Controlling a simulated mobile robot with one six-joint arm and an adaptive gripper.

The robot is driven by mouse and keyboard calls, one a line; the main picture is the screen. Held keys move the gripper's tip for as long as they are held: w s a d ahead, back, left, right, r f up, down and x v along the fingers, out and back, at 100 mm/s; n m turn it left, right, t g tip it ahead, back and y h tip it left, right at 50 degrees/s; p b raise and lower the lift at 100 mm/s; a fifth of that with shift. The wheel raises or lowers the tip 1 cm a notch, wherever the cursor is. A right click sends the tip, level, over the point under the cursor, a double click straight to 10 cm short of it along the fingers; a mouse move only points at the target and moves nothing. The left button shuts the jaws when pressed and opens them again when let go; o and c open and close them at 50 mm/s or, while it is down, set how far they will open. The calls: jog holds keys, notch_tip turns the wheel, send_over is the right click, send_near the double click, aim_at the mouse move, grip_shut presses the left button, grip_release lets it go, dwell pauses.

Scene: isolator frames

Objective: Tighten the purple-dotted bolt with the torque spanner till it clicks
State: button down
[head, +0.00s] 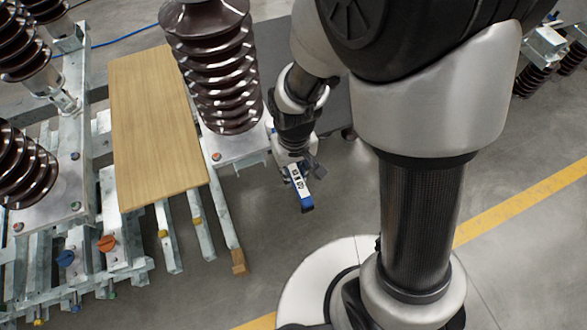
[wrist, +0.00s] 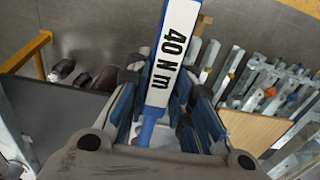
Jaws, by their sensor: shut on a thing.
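My gripper (head: 291,158) is shut on the torque spanner (head: 302,188), a blue tool with a white label. In the wrist view the spanner (wrist: 175,55) runs up between the two blue-padded fingers of the gripper (wrist: 163,112), and its label reads "40 N m". In the head view the spanner hangs tilted below the gripper, just right of a brown insulator's base, with its blue end over the floor. The spanner's working end is hidden or out of view. Small bolts show on the insulator bases, but I cannot make out a purple dot on any.
A brown ribbed insulator (head: 215,75) stands close left of my gripper on a metal frame. A wooden board (head: 150,120) lies left of it. Orange (head: 106,243) and blue (head: 65,258) knobs sit on the frame. A dark panel (head: 335,108) is behind.

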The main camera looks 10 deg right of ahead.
jog(key=shift+f+b, duration=0.95)
jog(key=shift+f, duration=0.15)
jog(key=shift+a, duration=0.1)
dwell(0.4)
jog(key=w+a+m+p, duration=0.1)
jog(key=w+a+m, duration=0.3)
jog(key=a+m, duration=0.8)
jog(key=shift+a, duration=1.5)
jog(key=shift+s, duration=0.1)
jog(key=s+d+n, duration=0.1)
jog(key=d+n, duration=0.3)
jog(key=d, duration=0.1)
jog(key=s+d+n, duration=0.1)
jog(key=d+n, duration=0.3)
jog(key=d, duration=0.1)
jog(key=s+d+n, duration=0.1)
jog(key=d+n, duration=0.3)
jog(key=d, duration=0.1)
jog(key=shift+s+d, duration=0.1)
jog(key=shift+s, duration=0.25)
